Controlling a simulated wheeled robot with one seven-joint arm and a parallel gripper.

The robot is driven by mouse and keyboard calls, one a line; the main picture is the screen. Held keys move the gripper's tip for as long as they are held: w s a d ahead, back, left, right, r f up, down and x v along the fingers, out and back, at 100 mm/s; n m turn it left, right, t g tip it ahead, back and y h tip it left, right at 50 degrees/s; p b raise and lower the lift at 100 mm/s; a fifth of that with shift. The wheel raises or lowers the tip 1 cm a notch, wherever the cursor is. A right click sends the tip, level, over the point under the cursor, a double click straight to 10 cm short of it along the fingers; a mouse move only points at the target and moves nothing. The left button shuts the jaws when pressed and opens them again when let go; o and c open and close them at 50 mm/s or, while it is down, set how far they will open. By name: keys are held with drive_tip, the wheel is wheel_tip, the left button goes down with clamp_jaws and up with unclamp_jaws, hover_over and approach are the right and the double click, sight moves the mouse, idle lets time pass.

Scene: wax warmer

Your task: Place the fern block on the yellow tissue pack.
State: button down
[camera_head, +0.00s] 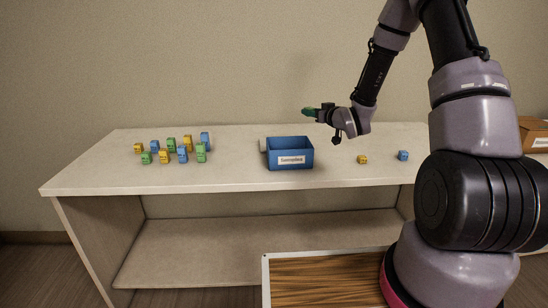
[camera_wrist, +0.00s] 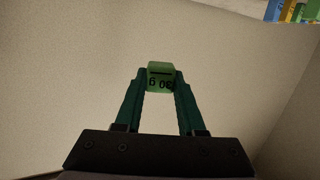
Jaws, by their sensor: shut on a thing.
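My gripper (camera_head: 310,112) is raised above the table, over the back right of the blue box. In the wrist view my gripper (camera_wrist: 160,85) is shut on a small green block (camera_wrist: 160,74), which I take for the fern block. The block has a dark line and "30 g" printed on it, upside down. The held block (camera_head: 307,111) is clear of everything below it. A small yellow item (camera_head: 362,159) lies alone to the right of the box. I cannot tell whether it or one in the left group is the tissue pack.
An open blue box (camera_head: 290,163) labelled "Samples" stands mid-table (camera_head: 235,175), with a pale object (camera_head: 263,145) at its left. Several small green, blue and yellow items (camera_head: 171,145) stand in a group on the left. A blue item (camera_head: 403,155) lies at the right.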

drive_tip(key=shift+a+f, duration=0.2)
drive_tip(key=shift+f, duration=1.4)
drive_tip(key=shift+a+f, duration=0.25)
drive_tip(key=shift+f, duration=1.4)
drive_tip(key=shift+a+f, duration=0.2)
drive_tip(key=shift+f, duration=1.4)
drive_tip(key=shift+f, duration=0.15)
drive_tip(key=shift+f, duration=0.45)
drive_tip(key=c, duration=0.5)
unclamp_jaws()
